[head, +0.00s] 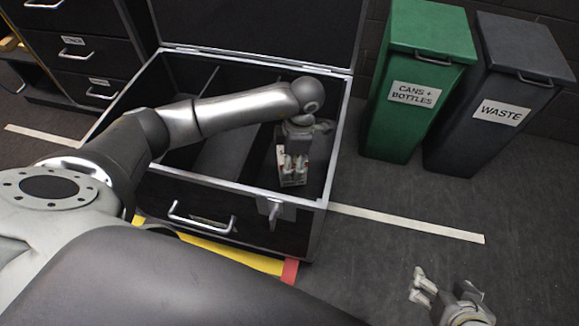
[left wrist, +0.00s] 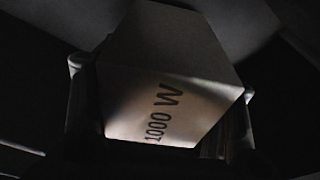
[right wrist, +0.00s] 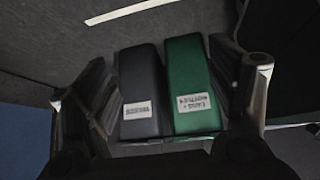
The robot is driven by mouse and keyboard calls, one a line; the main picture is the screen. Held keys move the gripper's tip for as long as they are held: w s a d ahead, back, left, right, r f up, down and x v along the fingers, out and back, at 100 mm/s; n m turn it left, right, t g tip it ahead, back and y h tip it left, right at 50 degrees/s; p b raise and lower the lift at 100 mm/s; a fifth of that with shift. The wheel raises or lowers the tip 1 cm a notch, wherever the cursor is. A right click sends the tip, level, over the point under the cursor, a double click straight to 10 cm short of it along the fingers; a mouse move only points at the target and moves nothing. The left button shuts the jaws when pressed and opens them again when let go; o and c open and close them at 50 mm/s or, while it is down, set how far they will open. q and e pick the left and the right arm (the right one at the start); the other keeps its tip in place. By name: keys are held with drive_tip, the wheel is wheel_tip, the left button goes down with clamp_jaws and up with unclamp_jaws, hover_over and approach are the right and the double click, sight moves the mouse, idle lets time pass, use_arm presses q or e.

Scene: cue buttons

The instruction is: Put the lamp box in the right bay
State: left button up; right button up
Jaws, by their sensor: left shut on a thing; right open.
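The lamp box (head: 291,181) is a small pale box, low inside the right bay (head: 318,165) of the open black case. My left gripper (head: 294,162) is shut on it from above. In the left wrist view the lamp box (left wrist: 160,100) shows "1000 W" between the two fingers. Whether its bottom touches the bay floor is hidden. My right gripper (head: 448,284) is open and empty over the floor at the lower right. In the right wrist view nothing is between its fingers (right wrist: 160,95) except the distant bins.
The case (head: 255,190) has metal-edged walls, dividers and a raised lid (head: 255,25) behind. My left arm crosses over its other bays. A green cans and bottles bin (head: 410,120) and a grey waste bin (head: 470,145) stand right. Drawers (head: 75,50) stand back left.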

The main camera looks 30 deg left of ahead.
use_arm(q)
wheel_tip(320, 180, down, 3)
drive_tip(key=shift+r, duration=0.1)
use_arm(e)
drive_tip(key=w+r+t, duration=0.1)
drive_tip(key=w+a+r, duration=0.1)
drive_tip(key=w, duration=0.1)
drive_tip(key=shift+w+t, duration=0.1)
drive_tip(key=shift+t, duration=0.3)
use_arm(q)
drive_tip(key=shift+b, duration=0.3)
drive_tip(key=o, duration=1.1)
use_arm(e)
drive_tip(key=shift+w+a+r, duration=0.15)
drive_tip(key=shift+w, duration=0.05)
